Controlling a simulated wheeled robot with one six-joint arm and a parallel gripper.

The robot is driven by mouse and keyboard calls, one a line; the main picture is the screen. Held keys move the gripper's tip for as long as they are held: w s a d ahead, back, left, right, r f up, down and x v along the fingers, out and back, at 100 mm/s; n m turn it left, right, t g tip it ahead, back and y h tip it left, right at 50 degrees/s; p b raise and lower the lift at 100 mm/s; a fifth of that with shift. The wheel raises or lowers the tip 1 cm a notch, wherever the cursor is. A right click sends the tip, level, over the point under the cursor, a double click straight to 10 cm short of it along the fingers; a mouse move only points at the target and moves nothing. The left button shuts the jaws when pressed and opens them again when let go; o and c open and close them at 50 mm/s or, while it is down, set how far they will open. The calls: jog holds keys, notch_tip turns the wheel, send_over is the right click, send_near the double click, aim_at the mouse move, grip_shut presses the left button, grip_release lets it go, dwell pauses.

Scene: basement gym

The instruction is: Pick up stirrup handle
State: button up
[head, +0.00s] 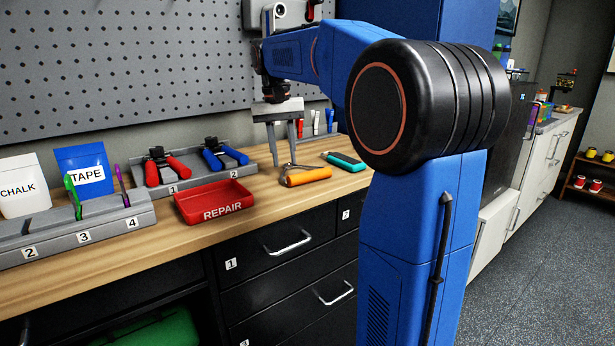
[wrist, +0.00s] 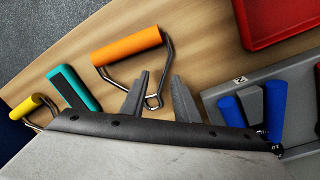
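A stirrup handle with an orange grip (head: 306,176) and a bent metal frame lies on the wooden bench top. It also shows in the wrist view (wrist: 127,45), its metal frame narrowing to a small ring at the lower right. My gripper (head: 285,160) points down above the bench, just behind the orange grip. In the wrist view my gripper (wrist: 160,78) has its two fingers apart with nothing held, and the ring appears between them. A second, yellow-gripped handle (wrist: 26,107) is partly hidden by my gripper body at the left of the wrist view.
A teal-and-black tool (head: 345,160) lies right of the orange grip. A red REPAIR tray (head: 214,203) sits to its left. A grey rack (head: 186,182) with red and blue handled tools stands behind. A pegboard (head: 120,70) rises at the back. The bench front edge is close.

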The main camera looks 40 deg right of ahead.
jog(key=shift+s+f, duration=0.1)
jog(key=shift+f, duration=1.35)
grip_shut()
jog(key=shift+r, duration=0.1)
notch_tip(320, 180, up, 10)
